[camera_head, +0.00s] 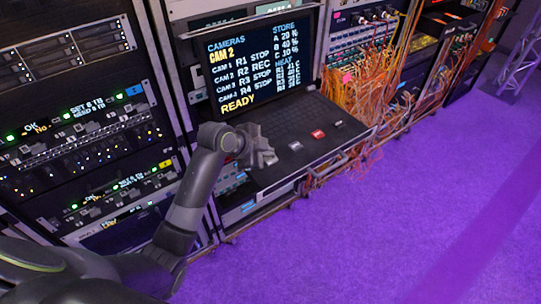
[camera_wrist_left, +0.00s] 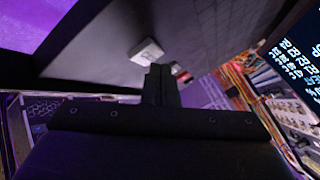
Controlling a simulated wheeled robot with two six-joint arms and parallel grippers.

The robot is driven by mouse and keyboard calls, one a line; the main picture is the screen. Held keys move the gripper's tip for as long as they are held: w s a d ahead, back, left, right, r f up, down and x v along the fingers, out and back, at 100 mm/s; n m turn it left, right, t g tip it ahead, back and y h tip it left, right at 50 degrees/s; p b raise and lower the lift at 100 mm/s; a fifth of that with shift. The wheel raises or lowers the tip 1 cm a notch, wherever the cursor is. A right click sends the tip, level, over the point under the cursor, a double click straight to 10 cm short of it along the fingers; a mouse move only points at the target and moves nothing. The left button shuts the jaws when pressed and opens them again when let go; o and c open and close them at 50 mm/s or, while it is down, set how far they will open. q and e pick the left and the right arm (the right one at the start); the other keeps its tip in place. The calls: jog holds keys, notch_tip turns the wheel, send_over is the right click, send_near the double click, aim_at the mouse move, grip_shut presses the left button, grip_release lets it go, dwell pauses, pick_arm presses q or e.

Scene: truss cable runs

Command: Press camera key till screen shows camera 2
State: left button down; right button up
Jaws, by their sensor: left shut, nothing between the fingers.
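The screen (camera_head: 262,62) shows "CAMERAS" with "CAM 2" large beneath it, a list of several cameras with R1 to R4 and STOP or REC, and "READY" at the bottom. I cannot read which is the camera key. My left gripper (camera_head: 268,157) is shut and empty, just left of the white key. In the left wrist view its fingertips (camera_wrist_left: 160,72) are close to the white key (camera_wrist_left: 147,50); I cannot tell whether they touch. My right gripper is not in view.
Equipment racks (camera_head: 75,110) stand on the left. A tangle of orange cables (camera_head: 365,95) hangs right of the keyboard shelf, close to its edge. The purple floor (camera_head: 400,220) in front is clear.

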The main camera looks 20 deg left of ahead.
aim_at(267, 160)
pick_arm(q)
jog(key=shift+r, duration=0.3)
notch_tip(267, 160, up, 5)
jog(key=p, duration=0.5)
dwell(0.4)
dwell(1.5)
